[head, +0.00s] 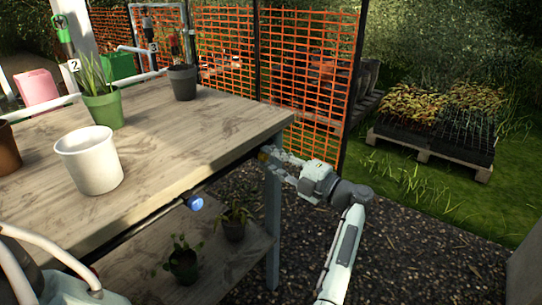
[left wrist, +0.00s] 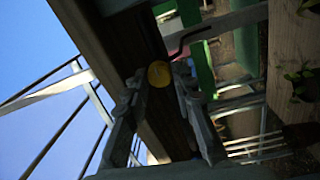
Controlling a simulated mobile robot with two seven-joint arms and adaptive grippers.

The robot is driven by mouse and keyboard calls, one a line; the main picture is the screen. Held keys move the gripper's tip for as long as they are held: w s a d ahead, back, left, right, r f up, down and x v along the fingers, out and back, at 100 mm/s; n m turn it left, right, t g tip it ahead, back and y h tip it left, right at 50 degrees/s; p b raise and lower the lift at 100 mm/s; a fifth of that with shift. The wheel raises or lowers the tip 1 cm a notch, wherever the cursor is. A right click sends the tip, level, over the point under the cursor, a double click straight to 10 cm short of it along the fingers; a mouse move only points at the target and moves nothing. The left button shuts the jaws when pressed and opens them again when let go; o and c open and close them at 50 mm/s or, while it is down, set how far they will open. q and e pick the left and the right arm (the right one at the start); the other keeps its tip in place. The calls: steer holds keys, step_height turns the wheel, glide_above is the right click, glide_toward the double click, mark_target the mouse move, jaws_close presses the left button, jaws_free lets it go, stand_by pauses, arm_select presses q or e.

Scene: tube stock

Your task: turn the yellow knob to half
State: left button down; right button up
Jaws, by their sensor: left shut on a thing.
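The yellow knob (left wrist: 159,74) shows as a round yellow disc in the left wrist view, between the two finger tips. The knob's pointer or marking cannot be made out.
The wooden table (head: 215,130) carries a white pot (head: 88,160), a green pot (head: 103,110) and a dark pot (head: 182,82). A blue knob (head: 196,204) sits under its front edge. Potted plants stand on the lower shelf (head: 130,265). Orange mesh (head: 305,60) stands behind; open gravel lies right.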

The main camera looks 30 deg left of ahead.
stand_by(0.3)
arm_select(q)
steer(key=c, duration=1.3)
jaws_free()
steer(key=shift+o, duration=0.2)
steer(key=d, duration=1.2)
steer(key=shift+s+f, duration=0.35)
steer(key=shift+s, duration=0.1)
